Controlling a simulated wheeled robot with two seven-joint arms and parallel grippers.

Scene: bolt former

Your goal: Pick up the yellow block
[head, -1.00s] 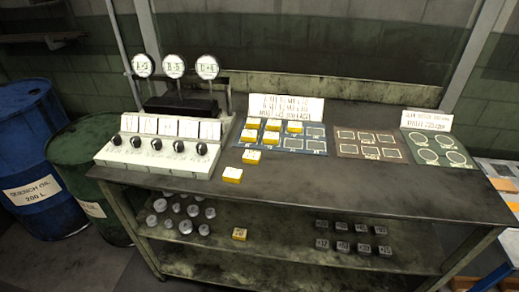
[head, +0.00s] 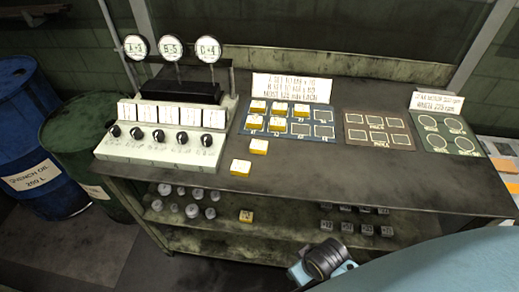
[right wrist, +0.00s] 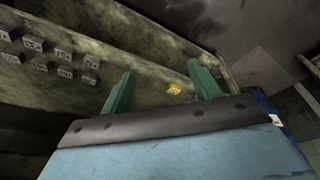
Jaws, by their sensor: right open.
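Several yellow blocks show in the head view. One yellow block (head: 246,215) lies on the lower shelf, one (head: 240,168) near the table's front edge, and one (head: 258,147) just behind it. More (head: 276,124) sit on the blue board. In the right wrist view a single yellow block (right wrist: 174,89) shows between the two green fingers of my right gripper (right wrist: 160,70), beyond them and not held; it looks like the shelf one. The right gripper is open and empty. In the head view my right arm enters at the lower right; its fingers cannot be made out. My left gripper is out of view.
The metal table (head: 330,180) stands above the lower shelf. Grey numbered blocks (head: 355,222) lie right of the shelf's yellow block and round metal pieces (head: 182,205) left of it. A knob panel (head: 160,145) and drums (head: 90,150) stand at the left.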

